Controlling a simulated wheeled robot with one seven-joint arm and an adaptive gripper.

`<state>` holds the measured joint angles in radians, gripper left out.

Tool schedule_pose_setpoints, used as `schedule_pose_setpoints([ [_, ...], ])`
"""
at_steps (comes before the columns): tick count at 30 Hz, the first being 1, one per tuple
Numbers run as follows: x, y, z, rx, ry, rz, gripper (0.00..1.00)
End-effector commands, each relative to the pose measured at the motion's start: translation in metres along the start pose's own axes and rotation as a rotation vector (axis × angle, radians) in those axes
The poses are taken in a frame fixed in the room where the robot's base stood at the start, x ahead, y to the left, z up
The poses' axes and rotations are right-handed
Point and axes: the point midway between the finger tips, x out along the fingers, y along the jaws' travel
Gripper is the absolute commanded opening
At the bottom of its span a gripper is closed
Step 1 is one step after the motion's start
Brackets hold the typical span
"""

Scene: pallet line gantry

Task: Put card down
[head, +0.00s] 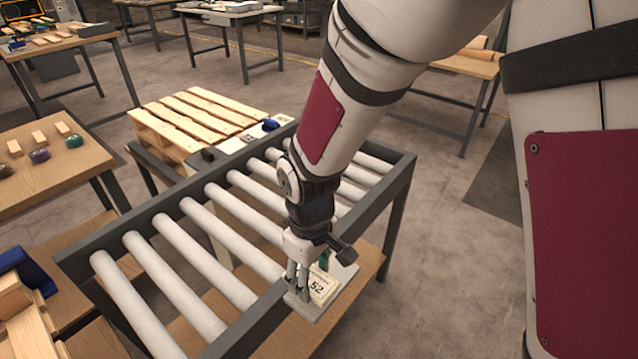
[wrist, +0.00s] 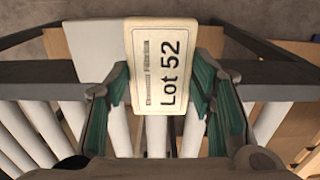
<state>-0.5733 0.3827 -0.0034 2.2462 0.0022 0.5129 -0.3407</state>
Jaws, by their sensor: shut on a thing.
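The card (head: 322,287) is a cream tag printed "Lot 52". My gripper (head: 304,288) is shut on it, and in the wrist view the card (wrist: 161,62) stands between the two green-padded fingers. The gripper points down at the near rail of the roller conveyor (head: 237,334). A pale flat plate (head: 343,272) lies below and around the card at that rail; it also shows behind the card in the wrist view (wrist: 88,48). I cannot tell whether the card touches the plate.
The conveyor's white rollers (head: 203,247) are bare. A wooden pallet (head: 190,115) stands behind the conveyor. A wooden table (head: 45,180) with small blocks and dark round items is at the left. A blue item (head: 270,125) sits at the conveyor's far side. Open floor lies to the right.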

Motion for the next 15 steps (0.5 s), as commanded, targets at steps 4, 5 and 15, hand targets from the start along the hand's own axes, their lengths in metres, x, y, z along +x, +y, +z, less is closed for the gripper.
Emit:
schedule_pose_setpoints([
  [4,0.004,0.026,-0.012,0.003,0.000,0.000,0.22],
  [5,0.004,0.029,-0.014,0.004,0.000,0.000,0.22],
  [15,0.024,0.037,-0.017,0.000,-0.003,-0.001,0.22],
])
